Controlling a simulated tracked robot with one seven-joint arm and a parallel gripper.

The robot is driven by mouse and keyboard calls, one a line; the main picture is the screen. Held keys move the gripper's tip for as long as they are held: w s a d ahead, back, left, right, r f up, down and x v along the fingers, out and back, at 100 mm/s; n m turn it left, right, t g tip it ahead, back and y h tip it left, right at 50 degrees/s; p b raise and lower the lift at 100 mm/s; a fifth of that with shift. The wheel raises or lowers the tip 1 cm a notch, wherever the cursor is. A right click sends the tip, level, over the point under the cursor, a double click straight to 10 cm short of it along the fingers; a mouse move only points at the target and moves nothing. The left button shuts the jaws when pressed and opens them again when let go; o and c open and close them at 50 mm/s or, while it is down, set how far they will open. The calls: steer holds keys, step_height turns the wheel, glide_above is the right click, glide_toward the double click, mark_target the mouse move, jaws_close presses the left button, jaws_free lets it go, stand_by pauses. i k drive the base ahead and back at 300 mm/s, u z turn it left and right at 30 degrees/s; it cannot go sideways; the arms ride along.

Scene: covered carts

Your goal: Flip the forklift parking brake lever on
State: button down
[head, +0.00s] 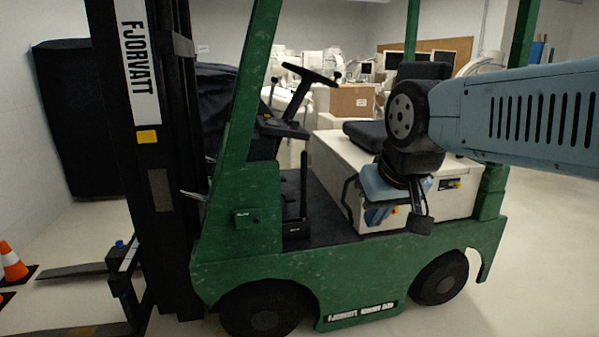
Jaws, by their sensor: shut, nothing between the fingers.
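The green forklift (290,265) fills the middle of the head view, seen from its side. A black upright lever (304,185), which looks like the parking brake lever, rises from a small dark base on the cab floor, below the steering wheel. It stands close to vertical. My gripper (420,222) hangs at the end of my blue arm, in front of the white seat box and to the right of the lever. It is shut and empty, clearly apart from the lever.
The steering wheel (311,75) and seat (368,134) are above the cab floor. A green front post (243,100) stands left of the lever, beside the dark mast (160,190). Orange cones (12,262) are at far left. The side opening between post and seat box is free.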

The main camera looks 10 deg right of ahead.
mark_target(303, 212)
steer(key=z, duration=0.1)
steer(key=i, duration=1)
steer(key=u, duration=0.1)
